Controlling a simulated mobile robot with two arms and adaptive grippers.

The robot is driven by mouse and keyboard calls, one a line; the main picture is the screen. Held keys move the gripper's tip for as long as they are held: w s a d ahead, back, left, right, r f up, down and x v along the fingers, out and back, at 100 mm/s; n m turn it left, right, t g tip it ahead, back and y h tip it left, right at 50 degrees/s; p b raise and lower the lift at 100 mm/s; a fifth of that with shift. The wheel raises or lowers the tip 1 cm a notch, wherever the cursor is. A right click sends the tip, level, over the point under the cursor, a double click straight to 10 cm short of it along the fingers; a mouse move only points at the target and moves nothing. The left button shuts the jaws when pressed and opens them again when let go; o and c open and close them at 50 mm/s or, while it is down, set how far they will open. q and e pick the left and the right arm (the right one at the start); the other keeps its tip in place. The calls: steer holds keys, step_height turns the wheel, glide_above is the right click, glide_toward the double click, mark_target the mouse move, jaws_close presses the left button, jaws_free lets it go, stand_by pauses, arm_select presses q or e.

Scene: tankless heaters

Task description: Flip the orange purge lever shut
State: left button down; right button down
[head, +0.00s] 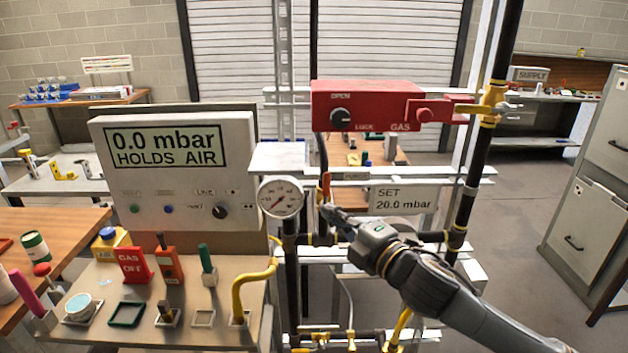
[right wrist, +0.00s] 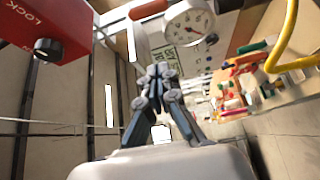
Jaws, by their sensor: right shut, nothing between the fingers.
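The orange purge lever (head: 326,186) stands roughly upright on the pipework just right of the round pressure gauge (head: 281,197). My right gripper (head: 328,211) reaches in from the lower right, with its fingertips just below the lever. I cannot tell whether they touch it. In the right wrist view the gripper (right wrist: 160,72) is shut with nothing held. The gauge (right wrist: 189,22) shows beyond the fingertips there, and the lever is not clear in that view. My left gripper is not in view.
A red gas lock box (head: 365,106) hangs above, with a yellow valve (head: 488,103) at its right. A "SET 20.0 mbar" plate (head: 403,199) sits close beside my gripper. A display panel (head: 172,172) reads 0.0 mbar. A tool bench (head: 95,337) stands at lower left.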

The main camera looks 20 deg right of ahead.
mark_target(323, 190)
steer(key=shift+s+r, duration=0.1)
steer(key=shift+s, duration=0.05)
steer(key=w+p, duration=0.2)
steer(key=w, duration=0.1)
steer(key=w+p, duration=0.2)
steer(key=w, duration=0.1)
steer(key=w+d+p, duration=0.1)
steer(key=w+p, duration=0.1)
steer(key=w, duration=0.1)
steer(key=shift+w+d+r, duration=0.1)
steer(key=shift+w, duration=0.1)
steer(key=shift+w+a, duration=0.1)
steer(key=shift+a, duration=0.1)
